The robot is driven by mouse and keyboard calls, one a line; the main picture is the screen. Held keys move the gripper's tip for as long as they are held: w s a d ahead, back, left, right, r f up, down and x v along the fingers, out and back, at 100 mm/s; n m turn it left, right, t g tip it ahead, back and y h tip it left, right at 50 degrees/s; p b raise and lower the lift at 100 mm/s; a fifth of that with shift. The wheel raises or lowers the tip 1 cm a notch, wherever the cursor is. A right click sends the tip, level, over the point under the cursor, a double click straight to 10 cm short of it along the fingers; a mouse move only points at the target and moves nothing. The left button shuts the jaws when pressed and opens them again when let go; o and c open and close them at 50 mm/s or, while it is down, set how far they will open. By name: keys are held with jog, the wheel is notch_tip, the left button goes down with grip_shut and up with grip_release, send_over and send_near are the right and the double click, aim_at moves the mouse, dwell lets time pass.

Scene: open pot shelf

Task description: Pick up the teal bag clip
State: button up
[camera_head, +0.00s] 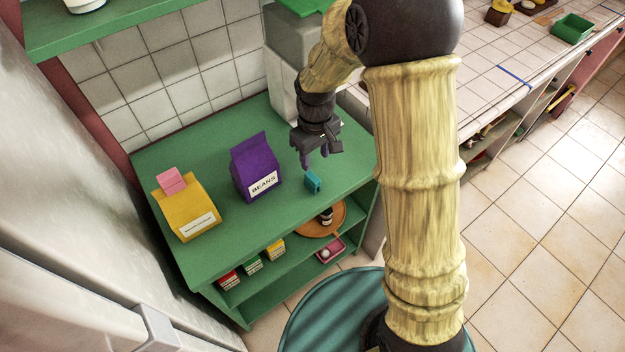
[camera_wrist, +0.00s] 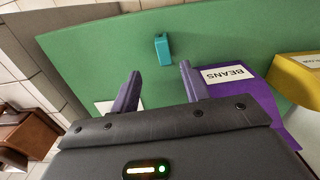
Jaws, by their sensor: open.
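The teal bag clip (camera_head: 313,183) stands on the green shelf top (camera_head: 225,222), right of the purple beans bag (camera_head: 256,168) and close to the front edge. In the wrist view the clip (camera_wrist: 162,49) lies ahead of the fingertips, roughly between their lines and apart from them. My gripper (camera_head: 316,162) is open and empty, above the shelf top and behind the clip in the head view. Its two purple fingers (camera_wrist: 160,78) are spread in the wrist view. Nothing hides the clip in either view.
The beans bag is close to the right finger in the wrist view. Small boxes (camera_head: 252,265) and an orange round tray (camera_head: 337,215) sit on the lower shelf.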

aim_at(312, 176)
notch_tip(312, 176, down, 4)
jog(key=shift+f, duration=0.15)
jog(key=shift+f, duration=0.1)
jog(key=f, duration=0.3)
jog(key=f+p, duration=0.1)
jog(key=f, duration=0.1)
jog(key=shift+a, duration=0.35)
jog(key=shift+s, duration=0.1)
grip_shut()
